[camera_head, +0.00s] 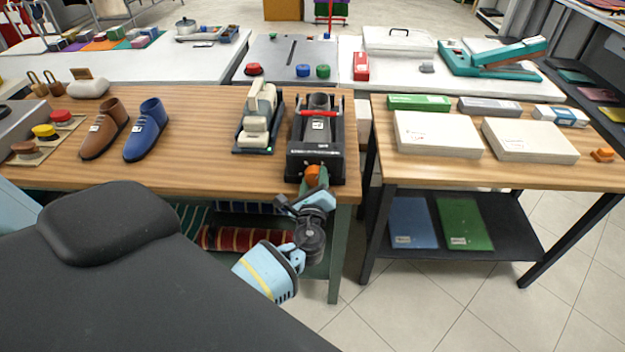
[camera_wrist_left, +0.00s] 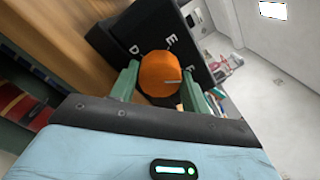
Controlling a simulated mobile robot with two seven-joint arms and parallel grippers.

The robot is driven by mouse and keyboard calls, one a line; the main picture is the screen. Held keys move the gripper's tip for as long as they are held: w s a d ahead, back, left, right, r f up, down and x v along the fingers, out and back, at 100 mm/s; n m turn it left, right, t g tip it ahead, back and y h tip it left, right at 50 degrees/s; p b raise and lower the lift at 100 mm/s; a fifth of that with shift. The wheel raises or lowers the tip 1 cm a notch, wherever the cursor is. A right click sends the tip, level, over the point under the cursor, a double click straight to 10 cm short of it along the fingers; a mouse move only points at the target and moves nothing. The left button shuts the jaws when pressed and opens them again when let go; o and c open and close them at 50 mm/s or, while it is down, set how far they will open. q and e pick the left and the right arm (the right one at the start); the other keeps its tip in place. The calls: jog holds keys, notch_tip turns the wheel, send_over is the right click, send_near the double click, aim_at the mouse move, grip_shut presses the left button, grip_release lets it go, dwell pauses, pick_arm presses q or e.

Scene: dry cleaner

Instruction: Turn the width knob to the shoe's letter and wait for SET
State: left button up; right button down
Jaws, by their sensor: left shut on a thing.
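A black machine (camera_head: 316,160) with a grey shoe form and a red bar stands at the bench's right end. Its orange knob (camera_head: 312,172) is on the front face. My left gripper (camera_head: 313,183) is shut on this knob. In the left wrist view, the green fingers lie either side of the knob (camera_wrist_left: 160,72), which has a short pale mark. Letters D, E and F show on the black face around it. A brown shoe (camera_head: 104,132) and a blue shoe (camera_head: 147,132) stand at left; their tags are too small to read. No SET reading is legible. My right gripper is not in view.
A cream-and-black device (camera_head: 258,120) with a small green light stands left of the machine. A second table (camera_head: 455,172) at right holds white boxes (camera_head: 437,134). A floor gap separates it from the wooden bench (camera_head: 200,178). Rolled fabric (camera_head: 235,238) lies below.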

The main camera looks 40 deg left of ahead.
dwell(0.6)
pick_arm(q)
jog(key=o, duration=1)
jog(key=v, duration=0.7)
jog(key=shift+s+d, duration=0.2)
jog(key=shift+s, duration=0.15)
